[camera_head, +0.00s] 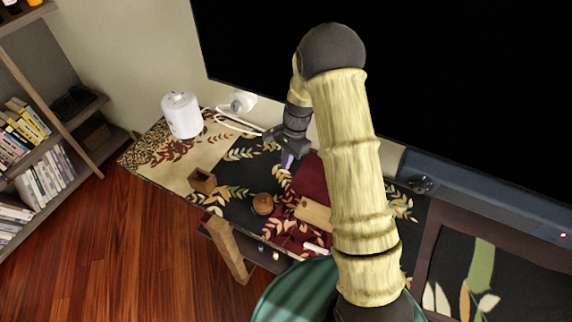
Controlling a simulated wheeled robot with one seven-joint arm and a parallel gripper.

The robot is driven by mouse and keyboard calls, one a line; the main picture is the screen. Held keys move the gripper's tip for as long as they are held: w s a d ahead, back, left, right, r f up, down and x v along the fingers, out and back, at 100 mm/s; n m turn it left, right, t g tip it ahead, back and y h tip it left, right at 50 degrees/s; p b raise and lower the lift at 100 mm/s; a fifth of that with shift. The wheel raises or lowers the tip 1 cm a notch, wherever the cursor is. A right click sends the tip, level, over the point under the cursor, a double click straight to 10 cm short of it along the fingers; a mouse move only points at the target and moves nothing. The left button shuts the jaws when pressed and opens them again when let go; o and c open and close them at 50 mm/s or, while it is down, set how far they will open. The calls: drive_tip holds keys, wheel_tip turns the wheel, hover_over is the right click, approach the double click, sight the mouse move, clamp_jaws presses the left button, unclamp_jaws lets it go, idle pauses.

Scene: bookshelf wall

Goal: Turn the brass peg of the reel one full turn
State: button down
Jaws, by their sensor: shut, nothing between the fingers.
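A small round brown thing (263,204), which looks like the reel, sits on the patterned table, left of the wooden board. Its brass peg is too small to make out. My gripper (287,166) points down over the table, behind and to the right of the reel, apart from it. Its fingers are shut and hold nothing. My arm crosses the right side of the view and hides part of the table.
The table (237,174) also bears a wooden board (313,213), a small open brown box (202,181), a white canister (182,115) and a small white thing (316,249). A large black screen (460,90) rises behind. A bookshelf (62,130) stands left.

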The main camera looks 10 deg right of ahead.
drive_tip(key=c, duration=1.9)
unclamp_jaws()
drive_tip(key=o, duration=0.4)
drive_tip(key=shift+d+r, duration=0.1)
drive_tip(key=shift+r, duration=0.15)
drive_tip(key=shift+o, duration=0.3)
drive_tip(key=s+d+r+n+t, duration=0.1)
drive_tip(key=s+r+n, duration=0.1)
drive_tip(key=s+r, duration=0.2)
drive_tip(key=s+d+r+n+t+h, duration=0.1)
drive_tip(key=s+d+r+n, duration=0.1)
drive_tip(key=r, duration=0.4)
drive_tip(key=s+n, duration=0.1)
drive_tip(key=s, duration=0.1)
drive_tip(key=shift+s+d+r+n, duration=0.25)
drive_tip(key=shift+s+r+n, duration=0.05)
drive_tip(key=shift+r, duration=0.05)
drive_tip(key=s+d+r+n+t+h, duration=0.1)
drive_tip(key=s+r+n, duration=0.4)
drive_tip(key=s, duration=0.5)
drive_tip(key=shift+s+d+t, duration=0.15)
drive_tip(key=shift+d+t, duration=0.4)
drive_tip(key=shift+t, duration=0.05)
